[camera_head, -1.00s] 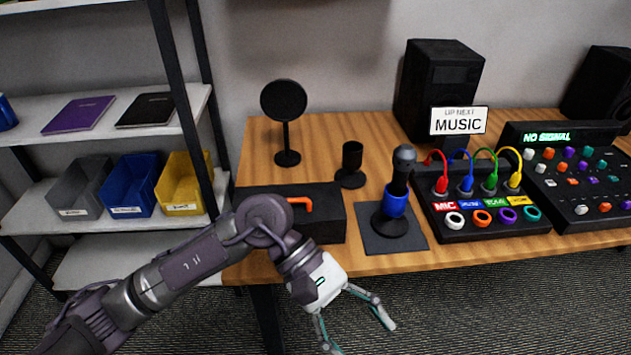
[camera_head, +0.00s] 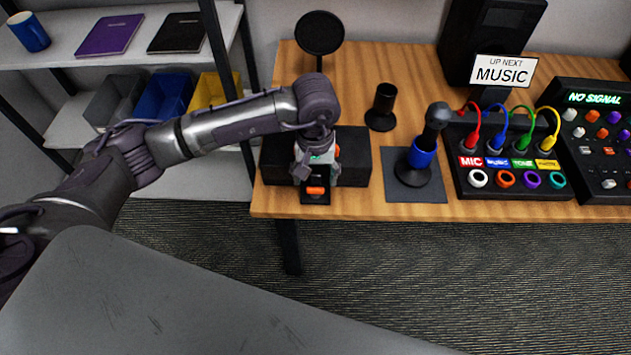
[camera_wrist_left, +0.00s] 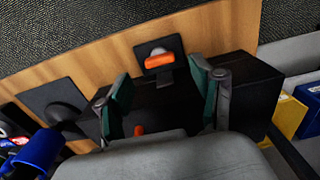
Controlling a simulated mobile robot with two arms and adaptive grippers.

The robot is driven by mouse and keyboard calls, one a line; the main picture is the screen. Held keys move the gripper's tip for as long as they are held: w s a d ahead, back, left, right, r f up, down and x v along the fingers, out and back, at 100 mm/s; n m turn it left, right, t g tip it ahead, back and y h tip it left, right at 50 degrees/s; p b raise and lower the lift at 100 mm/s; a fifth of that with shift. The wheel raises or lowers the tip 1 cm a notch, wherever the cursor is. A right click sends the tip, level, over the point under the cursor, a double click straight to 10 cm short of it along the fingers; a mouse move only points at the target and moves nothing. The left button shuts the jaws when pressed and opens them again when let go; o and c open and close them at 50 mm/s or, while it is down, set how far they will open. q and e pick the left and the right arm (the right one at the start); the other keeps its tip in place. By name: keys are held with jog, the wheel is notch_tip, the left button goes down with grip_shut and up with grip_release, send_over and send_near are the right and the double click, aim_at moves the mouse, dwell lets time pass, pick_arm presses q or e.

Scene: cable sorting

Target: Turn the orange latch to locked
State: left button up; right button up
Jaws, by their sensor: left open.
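The orange latch (camera_head: 316,190) is a short bar on a small black plate at the front of the black box (camera_head: 356,160). It lies crosswise in the head view. In the left wrist view the orange latch (camera_wrist_left: 160,62) shows between and beyond my open fingers. My left gripper (camera_head: 316,172) points down over the box's front, just behind the latch; its fingers (camera_wrist_left: 168,88) stand apart with nothing between them. I cannot tell whether they touch anything. A second orange piece (camera_wrist_left: 139,130) on the box is mostly hidden by the gripper. My right gripper is out of view.
A joystick-like stand with a blue collar (camera_head: 422,155) is right of the box on a dark mat (camera_head: 430,195). A black cup-like holder (camera_head: 382,105) and a round black disc on a stand (camera_head: 320,32) are behind. Shelves with bins (camera_head: 163,96) are left.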

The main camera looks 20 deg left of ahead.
aim_at(315, 188)
pick_arm(q)
jog(key=shift+f, duration=2)
jog(key=c, duration=1.1)
jog(key=shift+w+f+n+b, duration=0.1)
jog(key=shift+f+n+b, duration=0.1)
jog(key=shift+n+b, duration=0.6)
jog(key=shift+c, duration=0.2)
jog(key=shift+n+b, duration=0.65)
jog(key=shift+n, duration=0.35)
jog(key=shift+r+n, duration=0.2)
jog(key=shift+n, duration=0.3)
jog(key=o, duration=1.1)
